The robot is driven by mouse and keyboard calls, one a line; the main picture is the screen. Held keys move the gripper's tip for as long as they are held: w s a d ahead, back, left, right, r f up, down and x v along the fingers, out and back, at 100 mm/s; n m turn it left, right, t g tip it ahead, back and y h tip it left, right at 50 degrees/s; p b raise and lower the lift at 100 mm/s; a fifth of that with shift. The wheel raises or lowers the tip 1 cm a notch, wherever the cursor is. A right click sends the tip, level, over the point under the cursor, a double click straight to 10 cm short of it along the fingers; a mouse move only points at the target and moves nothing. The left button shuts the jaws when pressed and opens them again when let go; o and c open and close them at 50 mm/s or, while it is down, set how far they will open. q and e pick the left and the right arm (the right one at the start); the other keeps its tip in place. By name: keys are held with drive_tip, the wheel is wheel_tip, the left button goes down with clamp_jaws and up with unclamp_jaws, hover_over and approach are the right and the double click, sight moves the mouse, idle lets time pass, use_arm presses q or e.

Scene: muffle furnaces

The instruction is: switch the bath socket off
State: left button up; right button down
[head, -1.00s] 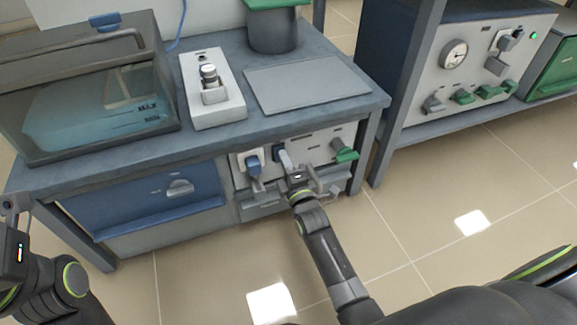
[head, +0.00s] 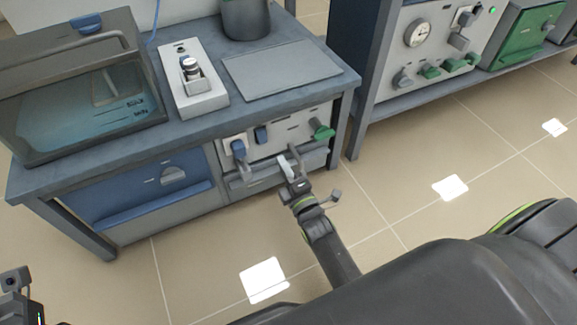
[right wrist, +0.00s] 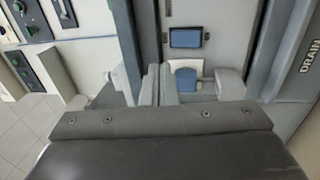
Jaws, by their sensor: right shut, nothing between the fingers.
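The socket panel (head: 290,128) is on the front of the left bench, below its top. A blue plug (head: 238,148) sits in a white socket at the panel's left, and a blue rocker switch (head: 261,134) is just to its right. The right wrist view also shows the switch (right wrist: 186,38) and plug (right wrist: 190,78). Which way the switch is tipped is too small to tell. My right gripper (head: 288,163) is shut and empty, below and right of the switch, apart from it. Its fingers (right wrist: 158,84) also show in the wrist view. My left gripper's fingers are out of view.
A green-handled knob (head: 322,130) is at the panel's right end. A glass-sided water bath (head: 85,110), a white block with a metal knob (head: 194,92) and a grey plate (head: 282,70) are on the bench. A second bench (head: 440,85) stands right. The floor in front is clear.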

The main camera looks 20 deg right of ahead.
drive_tip(key=shift+s+r+p, duration=0.2)
drive_tip(key=shift+s+p, duration=0.2)
drive_tip(key=shift+s, duration=1.05)
